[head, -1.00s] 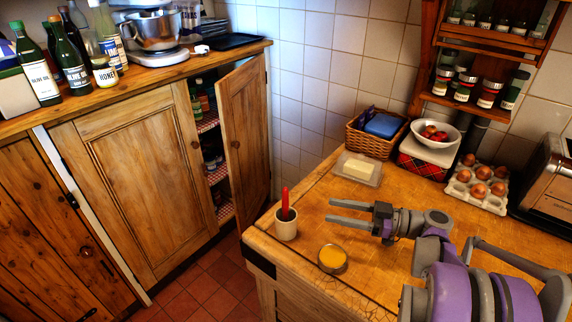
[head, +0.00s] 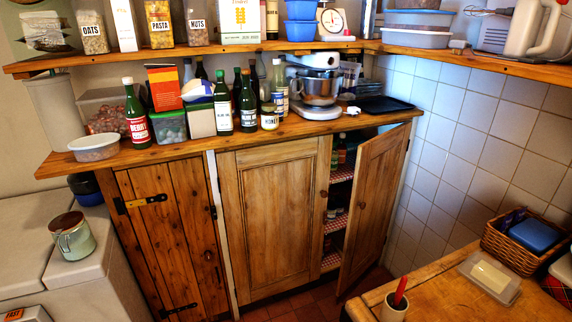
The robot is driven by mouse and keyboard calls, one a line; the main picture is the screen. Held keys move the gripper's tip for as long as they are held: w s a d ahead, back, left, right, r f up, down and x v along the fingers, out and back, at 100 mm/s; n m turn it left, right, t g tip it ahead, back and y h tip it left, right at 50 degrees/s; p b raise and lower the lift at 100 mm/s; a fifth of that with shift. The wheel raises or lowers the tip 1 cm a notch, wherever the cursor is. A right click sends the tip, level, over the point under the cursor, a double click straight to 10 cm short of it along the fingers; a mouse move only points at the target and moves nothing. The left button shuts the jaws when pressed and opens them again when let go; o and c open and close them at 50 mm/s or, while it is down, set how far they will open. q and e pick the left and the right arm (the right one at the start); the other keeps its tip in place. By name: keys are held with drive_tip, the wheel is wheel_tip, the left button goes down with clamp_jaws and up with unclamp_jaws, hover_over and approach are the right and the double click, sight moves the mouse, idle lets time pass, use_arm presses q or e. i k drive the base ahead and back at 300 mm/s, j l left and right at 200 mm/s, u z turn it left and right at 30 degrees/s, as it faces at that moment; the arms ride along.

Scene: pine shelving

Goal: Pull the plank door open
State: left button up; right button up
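The plank door (head: 172,235) is made of dark knotty vertical boards and sits at the left of the cupboard row, below the wooden counter. It looks shut. Neither of my grippers is in the head view now.
A paler panelled door (head: 275,220) is beside it, and another panelled door (head: 375,205) stands open over shelves. A white appliance (head: 65,235) with a jar (head: 72,237) is at the left. A wooden worktop (head: 445,290) is at lower right. Red floor tiles show between.

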sight(149, 194)
drive_tip(key=i+j, duration=0.2)
drive_tip(key=j, duration=0.25)
drive_tip(key=i+j+u, duration=0.1)
drive_tip(key=j, duration=0.3)
drive_tip(key=i+j, duration=0.3)
drive_tip(key=j+u, duration=0.05)
drive_tip(key=j, duration=0.05)
